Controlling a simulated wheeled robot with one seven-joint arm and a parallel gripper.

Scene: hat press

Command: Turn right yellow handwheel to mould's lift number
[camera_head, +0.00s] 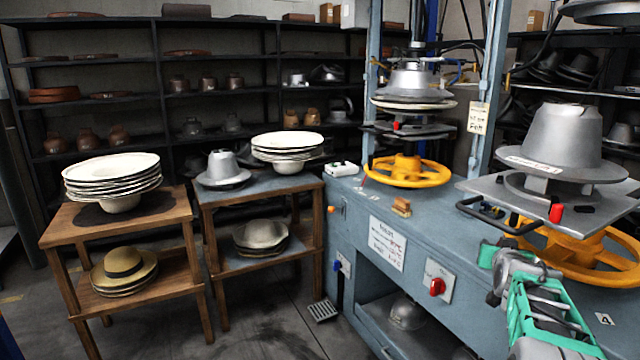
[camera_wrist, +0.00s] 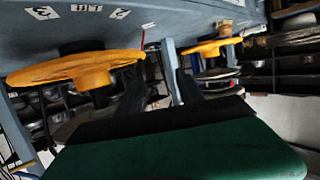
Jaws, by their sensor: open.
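The right yellow handwheel (camera_head: 608,262) lies flat on the blue press bench in the head view, partly hidden by the grey plate above it. In the wrist view, the nearer large yellow wheel (camera_wrist: 60,70) is at upper left. A silver mould (camera_head: 562,138) stands above the handwheel; its white label (camera_head: 530,164) is too small to read. A "4" tag (camera_head: 604,319) is on the bench near the wheel. My gripper (camera_head: 492,272) is open and empty, left of the wheel; its dark fingers (camera_wrist: 162,90) show apart from the wheel in the wrist view.
A left yellow handwheel (camera_head: 407,171) sits beneath another mould (camera_head: 413,80). A black handle (camera_head: 497,215) and red knob (camera_head: 556,213) stick out from the plate near my gripper. A wooden block (camera_head: 401,207) lies on the bench. Wooden stands with hats are left.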

